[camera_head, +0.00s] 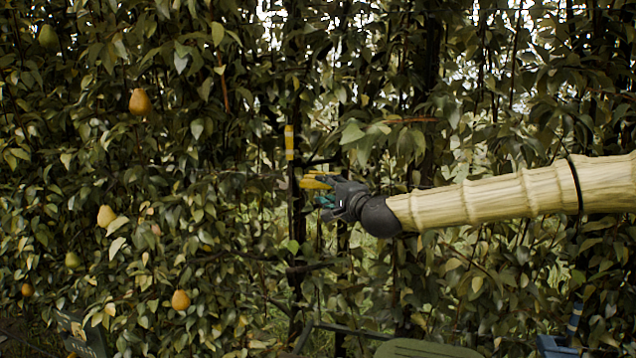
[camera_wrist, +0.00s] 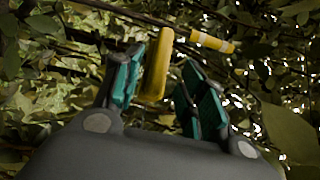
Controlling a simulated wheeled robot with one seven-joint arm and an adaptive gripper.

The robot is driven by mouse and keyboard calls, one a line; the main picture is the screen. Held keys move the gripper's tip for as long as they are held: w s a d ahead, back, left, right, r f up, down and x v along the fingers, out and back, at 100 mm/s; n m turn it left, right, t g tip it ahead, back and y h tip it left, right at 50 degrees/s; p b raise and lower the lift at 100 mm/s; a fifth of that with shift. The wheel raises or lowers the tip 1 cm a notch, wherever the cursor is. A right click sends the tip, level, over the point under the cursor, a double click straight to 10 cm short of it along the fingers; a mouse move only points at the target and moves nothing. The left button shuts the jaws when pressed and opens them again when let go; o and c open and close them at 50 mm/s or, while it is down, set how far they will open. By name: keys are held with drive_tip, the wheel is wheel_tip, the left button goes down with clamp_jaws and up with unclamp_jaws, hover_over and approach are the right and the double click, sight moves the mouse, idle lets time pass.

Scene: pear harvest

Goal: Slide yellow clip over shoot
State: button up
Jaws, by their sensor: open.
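A yellow clip (camera_wrist: 157,62) stands between the teal-padded fingers of my gripper (camera_wrist: 162,82) in the wrist view. It is close to the left finger, with a clear gap to the right finger. Whether it touches the left pad I cannot tell. In the head view, my gripper (camera_head: 328,194) reaches left into the foliage, with the yellow clip (camera_head: 314,182) at its fingers. My gripper is open. Thin dark shoots cross beyond the fingers in the wrist view; I cannot tell which one is the task's shoot, or whether the clip is around any.
A yellow marker with a pale band (camera_head: 289,142) is on a dark upright stem just left of my gripper; a similar piece shows in the wrist view (camera_wrist: 212,42). Dense leaves and branches surround my gripper. Pears hang at left, one orange (camera_head: 140,102), one yellow (camera_head: 106,216).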

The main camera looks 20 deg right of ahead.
sight(321, 186)
drive_tip(key=shift+w+a+p, duration=0.2)
drive_tip(key=shift+w+p, duration=0.15)
drive_tip(key=shift+w, duration=0.6)
drive_tip(key=shift+w+a+p, duration=0.2)
drive_tip(key=shift+w+p, duration=0.15)
drive_tip(key=shift+w, duration=0.65)
drive_tip(key=shift+w+a+p, duration=0.2)
drive_tip(key=shift+w+p, duration=0.15)
drive_tip(key=shift+w, duration=0.6)
